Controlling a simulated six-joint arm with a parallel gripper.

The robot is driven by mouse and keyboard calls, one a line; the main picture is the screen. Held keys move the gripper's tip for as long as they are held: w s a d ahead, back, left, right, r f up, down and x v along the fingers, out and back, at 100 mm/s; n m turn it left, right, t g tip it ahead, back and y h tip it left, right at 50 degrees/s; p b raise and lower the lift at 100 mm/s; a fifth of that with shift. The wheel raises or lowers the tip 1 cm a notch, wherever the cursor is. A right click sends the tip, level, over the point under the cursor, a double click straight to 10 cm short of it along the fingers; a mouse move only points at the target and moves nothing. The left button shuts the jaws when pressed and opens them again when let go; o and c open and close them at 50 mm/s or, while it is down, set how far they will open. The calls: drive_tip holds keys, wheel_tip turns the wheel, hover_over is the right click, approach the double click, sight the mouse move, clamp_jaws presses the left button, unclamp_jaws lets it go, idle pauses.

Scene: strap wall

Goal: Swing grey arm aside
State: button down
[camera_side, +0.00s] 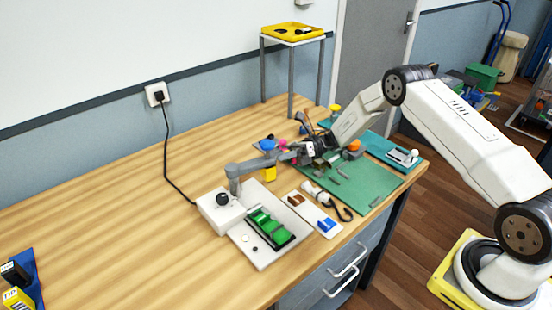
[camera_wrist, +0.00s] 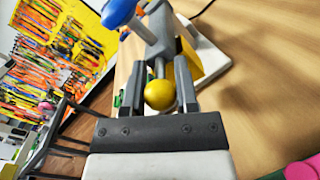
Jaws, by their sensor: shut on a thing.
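The grey arm (camera_side: 258,163) stands on a white base with a round black knob and reaches right to my gripper (camera_side: 303,152). In the wrist view the grey arm (camera_wrist: 157,32) runs away from my gripper (camera_wrist: 161,88), and a yellow ball (camera_wrist: 160,95) shows near its end, between my two fingers. My gripper is shut on the end of the grey arm. A yellow block (camera_side: 269,174) hangs beneath the arm, and a blue knob (camera_side: 267,144) is beside it. The exact finger contact is hidden in the side view.
A white plate with a green-filled tray (camera_side: 270,227) lies in front of the arm's base. A small white board (camera_side: 313,214) with brown and blue pieces is to its right. A green mat (camera_side: 362,187) lies under my gripper. The left table is mostly clear.

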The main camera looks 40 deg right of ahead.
drive_tip(key=shift+w+d+n+g, duration=0.15)
drive_tip(key=shift+w+n+g, duration=0.75)
drive_tip(key=shift+w+g, duration=0.25)
drive_tip(key=shift+s, duration=0.15)
drive_tip(key=shift+c, duration=2)
unclamp_jaws()
drive_tip(key=shift+s+d, duration=0.25)
drive_tip(key=shift+d, duration=1.7)
drive_tip(key=shift+s+d, duration=0.2)
drive_tip(key=shift+d, duration=1.75)
drive_tip(key=shift+r, duration=0.1)
